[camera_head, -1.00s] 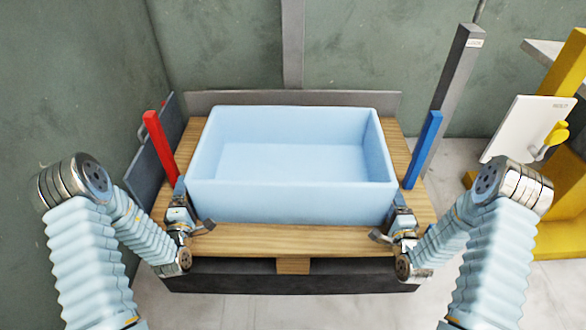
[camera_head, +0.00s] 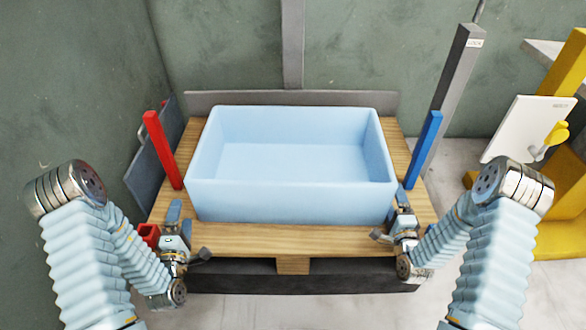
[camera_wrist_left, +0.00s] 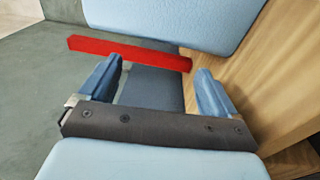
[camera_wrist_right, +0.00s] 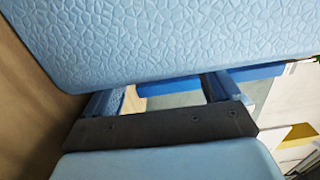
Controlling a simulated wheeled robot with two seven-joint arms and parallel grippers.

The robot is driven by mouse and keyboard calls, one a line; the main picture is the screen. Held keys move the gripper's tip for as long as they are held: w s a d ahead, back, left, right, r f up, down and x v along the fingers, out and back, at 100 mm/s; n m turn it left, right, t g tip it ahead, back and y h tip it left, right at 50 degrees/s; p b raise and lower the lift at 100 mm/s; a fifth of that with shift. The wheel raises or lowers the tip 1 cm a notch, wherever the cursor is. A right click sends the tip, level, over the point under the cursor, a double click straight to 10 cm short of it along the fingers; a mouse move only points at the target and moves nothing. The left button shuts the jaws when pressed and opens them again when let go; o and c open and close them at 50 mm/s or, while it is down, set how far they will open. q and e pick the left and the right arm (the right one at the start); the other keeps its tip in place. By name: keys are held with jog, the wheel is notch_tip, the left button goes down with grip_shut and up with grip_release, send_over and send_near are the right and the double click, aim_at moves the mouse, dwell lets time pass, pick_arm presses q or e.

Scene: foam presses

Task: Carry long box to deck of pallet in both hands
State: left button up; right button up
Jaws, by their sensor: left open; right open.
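The long box (camera_head: 290,203) is a light blue open-topped foam bin, empty inside. It rests upright on the wooden deck of the pallet (camera_head: 290,240). My left gripper (camera_head: 180,217) is open and empty, off the box's left front corner and apart from it. In the left wrist view its two blue fingers (camera_wrist_left: 157,88) are spread, with the box (camera_wrist_left: 180,20) beyond them. My right gripper (camera_head: 402,200) is open beside the box's right front corner. In the right wrist view the box wall (camera_wrist_right: 160,40) is close to the fingers (camera_wrist_right: 160,92); contact cannot be told.
A red post (camera_head: 163,150) stands at the pallet's left and a blue post (camera_head: 424,150) at its right. A tall grey post (camera_head: 455,85) stands behind the blue one. A grey panel (camera_head: 150,165) leans at the left. A wall closes off the back.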

pick_arm(q)
jog(key=s, duration=0.3)
jog(key=shift+s+d+f, duration=0.1)
jog(key=shift+s+d, duration=0.05)
jog(key=shift+s, duration=0.3)
pick_arm(e)
jog(key=shift+s, duration=0.3)
jog(key=s, duration=1.1)
jog(key=shift+s+d, duration=0.15)
jog(key=shift+s, duration=0.05)
